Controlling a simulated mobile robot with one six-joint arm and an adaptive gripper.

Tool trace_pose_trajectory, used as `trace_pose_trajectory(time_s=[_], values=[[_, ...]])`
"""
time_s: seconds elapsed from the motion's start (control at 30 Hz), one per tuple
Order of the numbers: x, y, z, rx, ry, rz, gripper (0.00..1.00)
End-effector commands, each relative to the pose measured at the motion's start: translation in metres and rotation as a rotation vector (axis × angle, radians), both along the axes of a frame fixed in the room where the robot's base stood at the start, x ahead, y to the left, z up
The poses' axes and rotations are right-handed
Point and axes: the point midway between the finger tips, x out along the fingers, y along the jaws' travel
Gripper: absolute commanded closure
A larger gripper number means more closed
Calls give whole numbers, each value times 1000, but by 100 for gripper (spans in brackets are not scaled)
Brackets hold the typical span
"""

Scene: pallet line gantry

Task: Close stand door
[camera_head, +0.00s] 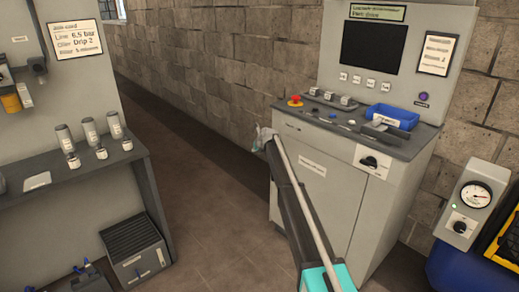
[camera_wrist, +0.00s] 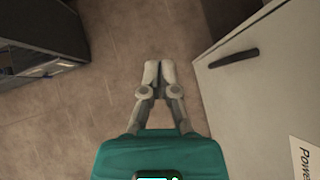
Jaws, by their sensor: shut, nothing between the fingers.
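The grey control stand (camera_head: 395,190) is at the right in the head view, with a dark screen and sloped panel. Its pale front door panel (camera_head: 310,185) has a white label and shows in the wrist view at the right (camera_wrist: 255,105), with a black bar handle (camera_wrist: 233,57). I cannot tell whether the door is flush or slightly ajar. My gripper (camera_wrist: 160,75) is shut and empty over the floor, left of the handle and apart from it. In the head view my gripper (camera_head: 265,139) is small, at the stand's left front edge.
A grey workbench (camera_head: 80,180) with several bottles stands at the left; a dark box (camera_head: 135,250) sits below it. The floor aisle (camera_head: 200,200) between is clear. A gauge unit (camera_head: 472,205) stands at the far right. A block wall (camera_head: 215,65) is behind.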

Motion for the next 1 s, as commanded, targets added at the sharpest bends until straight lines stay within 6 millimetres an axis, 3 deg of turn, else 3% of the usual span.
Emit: trace_pose_trajectory(time_s=[0.2, 0.77, 1.0], values=[[-8, 7, 12, 1, 0, -1, 100], [-11, 7, 13, -4, -1, 1, 100], [-36, -9, 9, -86, -14, 78, 100]])
